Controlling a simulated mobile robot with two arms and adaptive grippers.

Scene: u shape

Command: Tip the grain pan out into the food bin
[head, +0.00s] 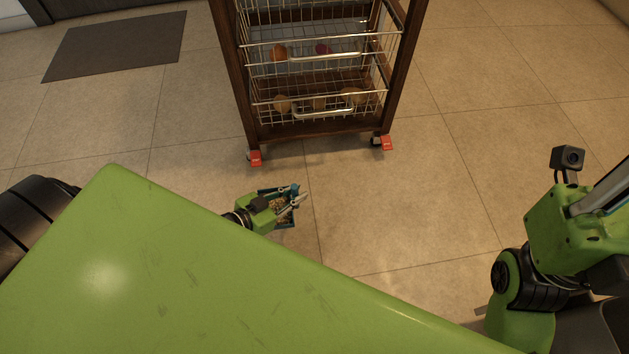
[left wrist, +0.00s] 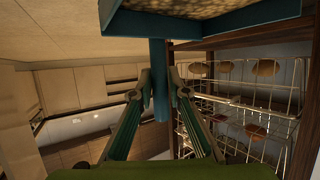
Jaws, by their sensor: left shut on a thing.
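The grain pan (head: 291,222) is a small blue pan with brownish grain in it. It is in the middle of the head view, above the floor, partly hidden by my left gripper (head: 296,200). In the left wrist view the pan (left wrist: 205,27) fills the top, with speckled grain inside its blue rim, and its blue handle (left wrist: 159,85) runs down between the fingers. My left gripper (left wrist: 160,90) is shut on this handle. My right wrist (head: 570,225) shows at the right of the head view; its fingertips cannot be made out. I cannot identify a food bin in either view.
A dark wooden trolley (head: 318,127) with wire baskets (head: 318,105) holding several roundish items stands beyond the pan, on castors with red parts. A dark mat (head: 115,45) lies at the far left. The tiled floor right of the trolley is clear.

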